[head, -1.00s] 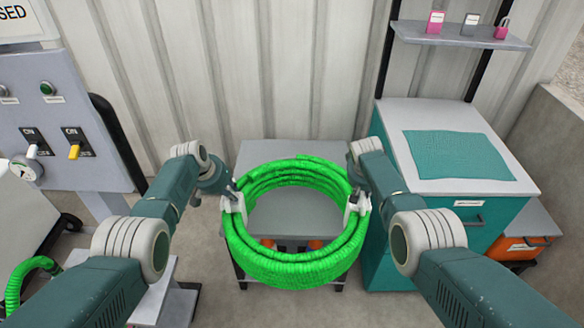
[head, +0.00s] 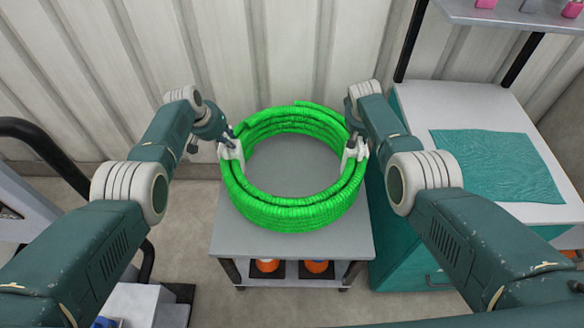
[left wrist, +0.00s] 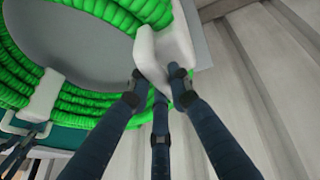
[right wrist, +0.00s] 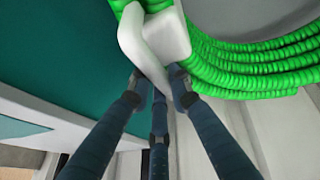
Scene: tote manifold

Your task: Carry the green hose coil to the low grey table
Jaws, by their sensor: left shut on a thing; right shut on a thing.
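The green hose coil (head: 295,217) is a stacked ring with a white handle on each side. In the head view it is over the low grey table (head: 345,242), whose top shows through the ring and in front of it. I cannot tell whether the coil touches the top. My left gripper (head: 229,147) is shut on the left white handle (left wrist: 165,50). My right gripper (head: 353,146) is shut on the right white handle (right wrist: 152,42). The coil looks about level. The table's back edge is partly hidden behind the coil.
A teal cabinet (head: 405,262) with a white top and a teal mat (head: 500,165) stands close at the table's right. A shelf (head: 520,12) hangs above it. Orange items (head: 316,266) sit on the table's lower level. The corrugated wall (head: 290,50) is behind.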

